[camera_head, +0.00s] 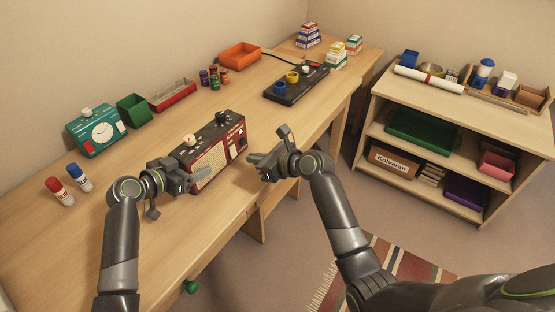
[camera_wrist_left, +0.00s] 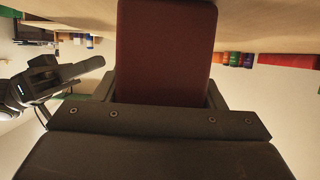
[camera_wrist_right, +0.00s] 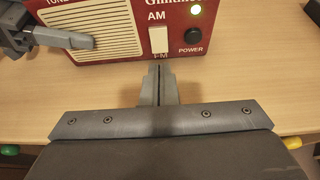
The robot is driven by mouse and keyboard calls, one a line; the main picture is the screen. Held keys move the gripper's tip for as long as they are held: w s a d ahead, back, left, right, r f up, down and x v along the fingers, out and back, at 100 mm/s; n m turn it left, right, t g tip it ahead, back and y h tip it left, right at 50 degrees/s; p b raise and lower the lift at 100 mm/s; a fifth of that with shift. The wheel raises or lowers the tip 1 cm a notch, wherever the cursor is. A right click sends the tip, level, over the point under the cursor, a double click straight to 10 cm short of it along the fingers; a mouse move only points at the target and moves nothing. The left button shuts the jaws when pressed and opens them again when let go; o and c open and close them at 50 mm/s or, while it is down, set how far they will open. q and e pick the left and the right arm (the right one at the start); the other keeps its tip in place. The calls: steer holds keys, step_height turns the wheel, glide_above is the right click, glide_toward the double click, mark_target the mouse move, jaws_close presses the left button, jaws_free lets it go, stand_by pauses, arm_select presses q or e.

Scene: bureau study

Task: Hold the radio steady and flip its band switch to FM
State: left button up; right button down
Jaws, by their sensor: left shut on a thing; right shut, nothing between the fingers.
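The red radio (camera_head: 238,137) stands on the desk; its front with the cream grille shows in the right wrist view (camera_wrist_right: 120,57). My left gripper (camera_head: 193,176) is shut on the radio's left end, one finger across the grille; the red end fills its jaws in the left wrist view (camera_wrist_left: 165,50). The white band switch (camera_wrist_right: 158,40) sits between the AM label above and the FM label below, whose letters are partly covered. I cannot tell its setting. My right gripper (camera_wrist_right: 158,72) is shut and empty, its tips just below the switch; contact is unclear.
A black POWER button (camera_wrist_right: 193,36) and a lit lamp (camera_wrist_right: 196,10) are right of the switch. A teal clock (camera_head: 97,131), two glue sticks (camera_head: 70,184) and a black panel with knobs (camera_head: 297,86) stand on the desk. Desk in front of the radio is clear.

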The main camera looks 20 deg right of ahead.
mark_target(235, 157)
steer(key=v, duration=0.9)
steer(key=shift+s+d+f, duration=0.1)
steer(key=shift+s+f, duration=0.15)
steer(key=shift+f, duration=0.45)
steer(key=shift+w, duration=0.1)
steer(key=x, duration=0.9)
steer(key=r+x, duration=0.1)
steer(key=x, duration=0.3)
steer(key=shift+w+a+f, duration=0.1)
steer(key=shift+w+a, duration=0.3)
steer(key=shift+w, duration=0.05)
steer(key=shift+a, duration=0.1)
